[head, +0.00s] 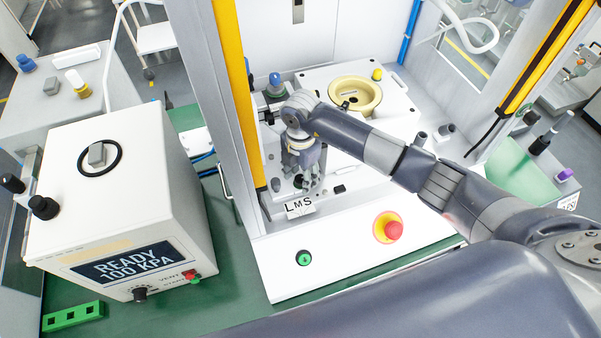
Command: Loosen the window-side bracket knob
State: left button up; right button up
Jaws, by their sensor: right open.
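My right arm reaches in from the right across the white press station (355,245). My right gripper (307,186) points down, open, over the left part of the station, just behind the LMS label (299,206). Small dark fittings stand around its fingertips, and I cannot tell whether it touches any. A dark knob-like part (421,138) stands at the right of the station beside my forearm, with another dark-topped fitting (445,130) nearby. I cannot tell which part is the window-side bracket knob; my arm hides part of the station. My left gripper is not in view.
A yellow-edged post (232,75) stands close left of my gripper, another (545,60) at the right. A yellow bowl (355,95) sits behind my arm. A red emergency button (393,231) and green button (304,258) are in front. A white controller (110,200) reads READY 100 KPA.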

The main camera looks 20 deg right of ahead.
jog(key=shift+c, duration=0.6)
jog(key=c, duration=0.9)
jog(key=shift+c, duration=0.3)
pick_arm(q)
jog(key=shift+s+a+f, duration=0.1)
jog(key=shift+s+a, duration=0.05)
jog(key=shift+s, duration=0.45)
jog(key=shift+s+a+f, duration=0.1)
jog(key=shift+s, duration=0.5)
pick_arm(e)
jog(key=shift+f+n+b, duration=0.1)
jog(key=shift+n+b, duration=1.35)
jog(key=shift+n, duration=0.05)
jog(key=n+b, duration=0.3)
pick_arm(q)
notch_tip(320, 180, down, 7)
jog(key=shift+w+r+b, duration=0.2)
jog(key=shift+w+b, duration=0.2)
jog(key=shift+b, duration=0.05)
pick_arm(e)
jog(key=shift+n, duration=0.8)
